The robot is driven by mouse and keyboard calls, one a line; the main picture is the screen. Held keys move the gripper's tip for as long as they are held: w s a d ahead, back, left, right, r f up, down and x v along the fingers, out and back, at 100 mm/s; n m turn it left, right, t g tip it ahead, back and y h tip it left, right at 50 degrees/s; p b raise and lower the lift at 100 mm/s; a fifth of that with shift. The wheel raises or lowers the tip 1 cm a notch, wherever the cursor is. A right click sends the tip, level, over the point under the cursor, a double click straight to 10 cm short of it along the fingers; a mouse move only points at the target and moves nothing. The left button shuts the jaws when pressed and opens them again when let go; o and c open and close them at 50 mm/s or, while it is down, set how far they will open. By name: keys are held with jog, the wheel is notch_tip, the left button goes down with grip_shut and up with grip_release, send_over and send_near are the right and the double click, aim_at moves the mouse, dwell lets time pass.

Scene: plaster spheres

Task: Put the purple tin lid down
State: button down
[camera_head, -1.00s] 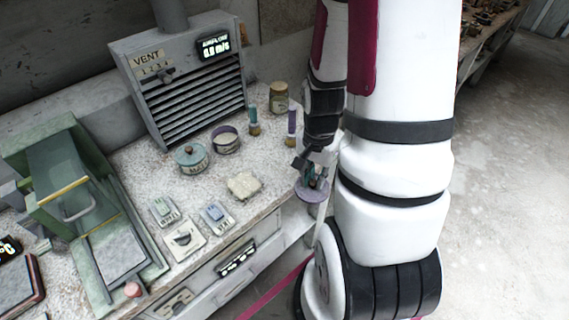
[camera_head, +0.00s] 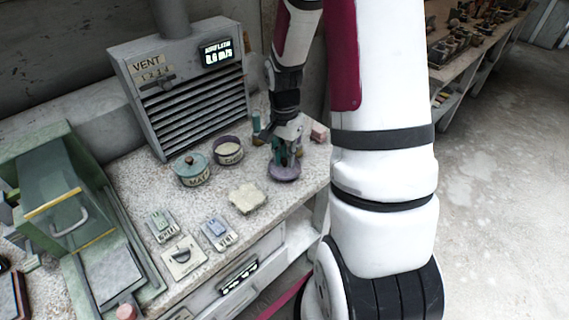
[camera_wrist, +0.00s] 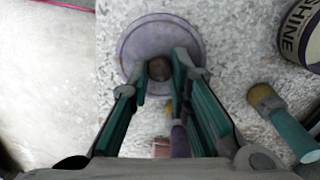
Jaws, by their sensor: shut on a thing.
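The purple tin lid (camera_head: 284,175) is a round disc with a small dark knob, over the right part of the speckled bench top. In the wrist view, the lid (camera_wrist: 138,40) lies between and beyond my fingertips. My gripper (camera_head: 285,155) points down and is shut on the lid's knob; the fingers (camera_wrist: 161,70) flank it in the wrist view. I cannot tell whether the lid touches the bench. An open purple tin (camera_head: 228,153) stands to its left, and its side also shows in the wrist view (camera_wrist: 306,45).
A teal lidded tin (camera_head: 192,171) stands beside the purple tin. A pale block (camera_head: 247,198) lies in front. The bench edge is near, on the right.

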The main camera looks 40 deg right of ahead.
aim_at(284, 165)
jog(key=shift+w, duration=0.25)
jog(key=shift+f, duration=1.75)
jog(key=shift+f, duration=0.15)
jog(key=c, duration=1.5)
grip_release()
